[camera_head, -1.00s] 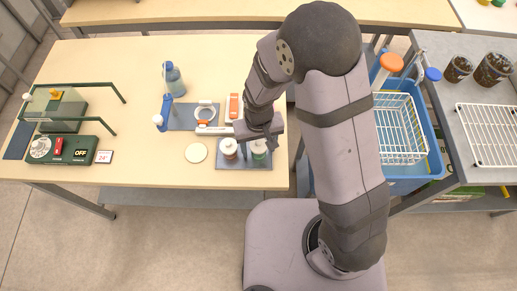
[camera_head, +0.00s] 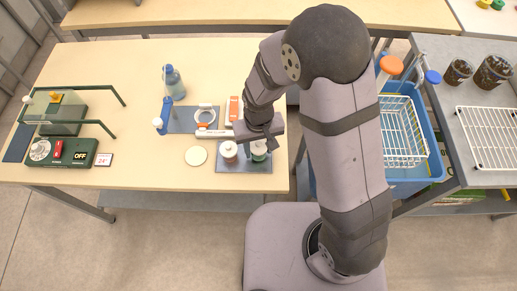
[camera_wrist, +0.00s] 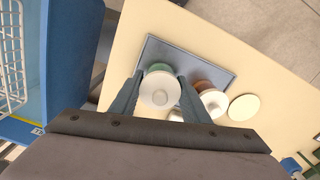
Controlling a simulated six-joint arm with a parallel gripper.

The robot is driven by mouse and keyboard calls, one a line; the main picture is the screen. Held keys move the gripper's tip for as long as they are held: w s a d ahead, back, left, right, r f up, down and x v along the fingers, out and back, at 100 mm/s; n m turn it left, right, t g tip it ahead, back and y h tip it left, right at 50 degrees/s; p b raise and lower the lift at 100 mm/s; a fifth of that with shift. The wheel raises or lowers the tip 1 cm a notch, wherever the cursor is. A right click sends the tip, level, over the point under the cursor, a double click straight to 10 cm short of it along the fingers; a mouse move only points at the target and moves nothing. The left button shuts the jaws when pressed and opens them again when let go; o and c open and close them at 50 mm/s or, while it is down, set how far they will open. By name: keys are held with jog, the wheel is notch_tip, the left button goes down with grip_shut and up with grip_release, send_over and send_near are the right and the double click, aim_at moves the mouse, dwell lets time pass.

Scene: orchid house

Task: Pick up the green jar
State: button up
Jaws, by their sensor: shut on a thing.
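The green jar (camera_head: 259,155) has a white lid with a knob and stands at the right end of a grey-blue mat (camera_head: 233,169) near the table's right edge. In the wrist view its white lid (camera_wrist: 160,91) shows between my fingers, with the green body (camera_wrist: 160,68) just behind. My gripper (camera_head: 266,148) is shut on the green jar, one finger on each side. I cannot tell whether the jar touches the mat. A reddish-brown jar with a white lid (camera_head: 228,151) stands just left of it, close to my finger (camera_wrist: 214,100).
A round cream disc (camera_head: 196,156) lies left of the mat. Behind are a blue mat (camera_head: 183,123), a blue wash bottle (camera_head: 174,82) and a small spray bottle. A green balance (camera_head: 62,152) stands at far left. A blue tub with a white rack (camera_head: 402,130) is at right.

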jog(key=shift+r+b, duration=0.65)
jog(key=shift+r, duration=3.75)
jog(key=shift+w+a, duration=0.1)
jog(key=w+a+b, duration=0.2)
jog(key=w+a, duration=1.2)
jog(key=a, duration=0.4)
jog(key=shift+w+a+r, duration=0.15)
jog(key=shift+r, duration=0.05)
jog(key=shift+f+p, duration=1.4)
jog(key=shift+f, duration=3.6)
